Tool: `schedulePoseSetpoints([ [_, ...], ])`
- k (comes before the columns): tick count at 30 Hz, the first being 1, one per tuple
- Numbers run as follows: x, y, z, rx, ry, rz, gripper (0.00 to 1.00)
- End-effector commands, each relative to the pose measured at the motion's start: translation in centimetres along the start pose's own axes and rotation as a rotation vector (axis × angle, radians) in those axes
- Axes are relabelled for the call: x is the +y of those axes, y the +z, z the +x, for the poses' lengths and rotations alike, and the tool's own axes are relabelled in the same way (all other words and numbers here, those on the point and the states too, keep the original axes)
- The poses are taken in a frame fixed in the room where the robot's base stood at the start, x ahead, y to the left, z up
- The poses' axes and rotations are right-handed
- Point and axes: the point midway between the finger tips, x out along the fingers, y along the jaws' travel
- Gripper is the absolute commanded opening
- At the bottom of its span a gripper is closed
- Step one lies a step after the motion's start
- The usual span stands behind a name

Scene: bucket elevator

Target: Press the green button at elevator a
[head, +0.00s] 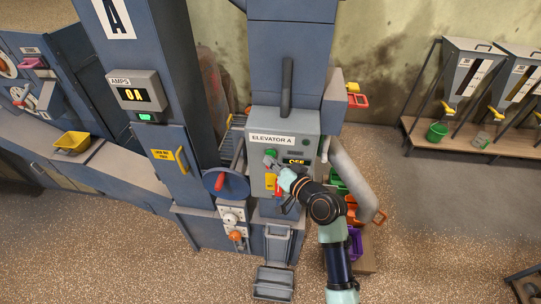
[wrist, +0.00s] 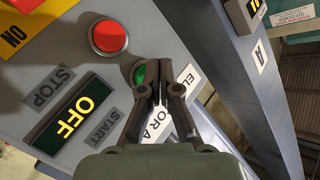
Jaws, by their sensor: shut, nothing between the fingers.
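The grey control panel (head: 258,183) of elevator A carries a white "ELEVATOR A" label (head: 272,140) and a lit display reading OFF (head: 295,161). The green button (head: 271,153) is just under the label. In the wrist view, the green button (wrist: 139,75) is partly hidden behind my fingertips. My gripper (head: 269,162) is shut and empty, its tips at the panel close to the green button. In the wrist view, my gripper (wrist: 155,68) points at the button's edge. I cannot tell whether it touches. The round red button (wrist: 109,37) is beside the green one.
The blue handwheel (head: 226,184) with a red handle stands left of the panel. A grey pipe (head: 352,172) slopes down at the right. Coloured bins (head: 354,245) stand below it. The AMPS display (head: 133,94) is on the column at the left.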

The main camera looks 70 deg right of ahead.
Motion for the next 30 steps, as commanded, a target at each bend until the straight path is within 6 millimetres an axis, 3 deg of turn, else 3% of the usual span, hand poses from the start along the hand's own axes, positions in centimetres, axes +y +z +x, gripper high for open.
schedulePoseSetpoints([
  [30, 0.47, -0.41, 0.61, 0.000, 0.000, 0.000, 0.00],
])
